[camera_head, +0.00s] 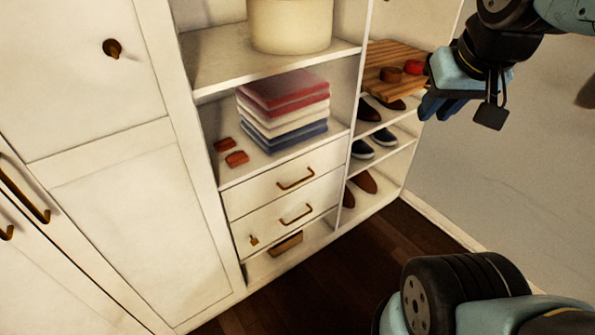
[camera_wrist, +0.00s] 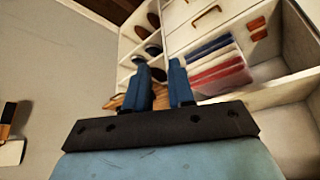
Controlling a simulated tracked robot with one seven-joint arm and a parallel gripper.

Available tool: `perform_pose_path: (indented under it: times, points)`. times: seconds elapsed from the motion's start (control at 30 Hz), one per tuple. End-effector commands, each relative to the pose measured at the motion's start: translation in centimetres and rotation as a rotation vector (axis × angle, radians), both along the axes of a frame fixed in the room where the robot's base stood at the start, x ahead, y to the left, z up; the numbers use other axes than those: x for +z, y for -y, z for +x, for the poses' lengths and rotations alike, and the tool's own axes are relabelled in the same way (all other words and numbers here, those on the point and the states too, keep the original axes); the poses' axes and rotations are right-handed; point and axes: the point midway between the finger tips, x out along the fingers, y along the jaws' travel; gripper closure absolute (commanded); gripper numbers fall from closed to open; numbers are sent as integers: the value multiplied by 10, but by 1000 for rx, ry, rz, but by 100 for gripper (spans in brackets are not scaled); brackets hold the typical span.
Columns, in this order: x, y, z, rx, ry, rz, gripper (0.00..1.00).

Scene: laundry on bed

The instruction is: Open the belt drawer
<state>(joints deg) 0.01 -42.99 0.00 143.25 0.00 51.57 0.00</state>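Two white drawers, an upper one (camera_head: 262,190) and a lower one (camera_head: 272,224), sit one above the other in the wardrobe. Both look shut, and I cannot tell which is the belt drawer. The upper has a brass handle (camera_head: 296,179); the lower has a brass handle (camera_head: 296,214) and a small brass piece (camera_head: 253,240) at its left, perhaps a key. My gripper (camera_head: 432,107) is to the right of and above the drawers, apart from both handles. In the upside-down wrist view, its blue fingers (camera_wrist: 158,66) are parted with nothing between them; a drawer handle (camera_wrist: 206,13) shows beyond.
Folded clothes (camera_head: 285,112) and two small red items (camera_head: 236,159) lie on the shelf above the drawers. Right of them are shelves of shoes (camera_head: 373,149) and a wooden board (camera_head: 392,58) with red rolls, close to my gripper. Dark floor (camera_head: 385,245) in front is clear.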

Motion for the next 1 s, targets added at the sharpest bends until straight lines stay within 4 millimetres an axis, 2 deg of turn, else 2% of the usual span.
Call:
perform_pose_path:
  times: [0.27, 0.57, 1.0]
  points:
    - [-11, -6, 10, -54, -65, 70, 77]
    - [-53, -35, 45, -296, -317, 328, 77]
    - [-118, -80, 100, -748, -724, 684, 77]
